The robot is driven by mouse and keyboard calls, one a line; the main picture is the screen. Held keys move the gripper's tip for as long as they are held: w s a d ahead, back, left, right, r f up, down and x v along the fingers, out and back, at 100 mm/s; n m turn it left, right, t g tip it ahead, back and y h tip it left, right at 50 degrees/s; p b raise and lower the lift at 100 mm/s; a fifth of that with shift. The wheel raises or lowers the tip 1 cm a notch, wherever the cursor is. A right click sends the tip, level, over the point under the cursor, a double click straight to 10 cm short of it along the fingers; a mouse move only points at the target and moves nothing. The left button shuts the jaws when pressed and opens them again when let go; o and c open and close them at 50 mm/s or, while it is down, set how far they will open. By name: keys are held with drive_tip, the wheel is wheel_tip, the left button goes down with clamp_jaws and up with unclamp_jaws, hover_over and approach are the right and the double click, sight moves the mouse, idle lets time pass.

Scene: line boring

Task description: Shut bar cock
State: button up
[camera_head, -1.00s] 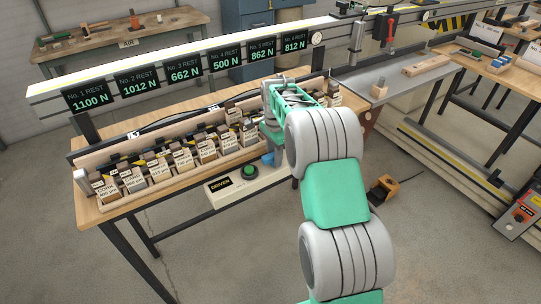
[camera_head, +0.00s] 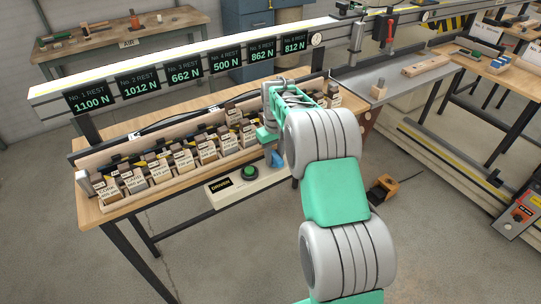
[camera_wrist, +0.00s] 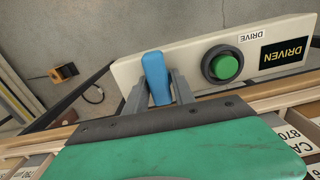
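The bar cock, which I take to be the blue lever handle (camera_wrist: 155,76), stands at the left end of a cream panel in the wrist view. In the head view, the blue handle (camera_head: 277,158) shows just below my gripper (camera_head: 267,139). In the wrist view, my gripper (camera_wrist: 157,92) has one grey finger on each side of the handle. The fingers are apart, and I cannot tell whether either touches it. The handle's pivot is hidden.
A green button (camera_wrist: 222,64) sits on the panel (camera_wrist: 190,48) right of the handle, beside a DRIVEN sign (camera_wrist: 287,53). Labelled blocks (camera_head: 162,172) fill a wooden rack on the bench (camera_head: 88,211). An orange-brown object (camera_head: 383,187) lies on the floor.

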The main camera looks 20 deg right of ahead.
sight(274, 154)
drive_tip(key=shift+o, duration=1.4)
drive_tip(key=shift+r, duration=0.1)
wheel_tip(274, 154, up, 7)
drive_tip(key=p, duration=0.4)
